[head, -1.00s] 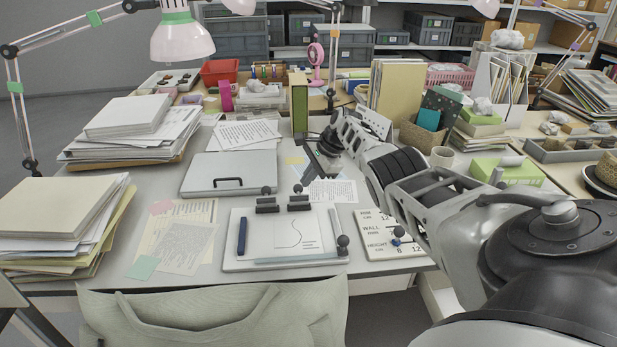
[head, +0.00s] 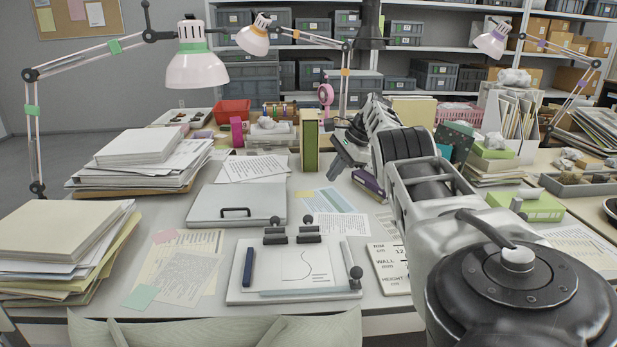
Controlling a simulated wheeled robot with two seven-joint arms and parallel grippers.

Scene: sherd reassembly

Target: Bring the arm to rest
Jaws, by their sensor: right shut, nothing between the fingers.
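My right arm comes in from the lower right and reaches over the desk. My right gripper (head: 338,172) is small and dark at the far end of the arm, above the back middle of the desk. It is shut and empty. It hangs to the right of the upright green and tan book (head: 309,142), apart from it as far as I can tell. My left gripper is not in view.
The grey closed case (head: 215,205) and the drawing board (head: 260,255) lie on the desk. Paper stacks (head: 138,147) stand at the left. A pink-shaded lamp (head: 196,70) overhangs the back left. A purple box (head: 368,186) lies beside my arm.

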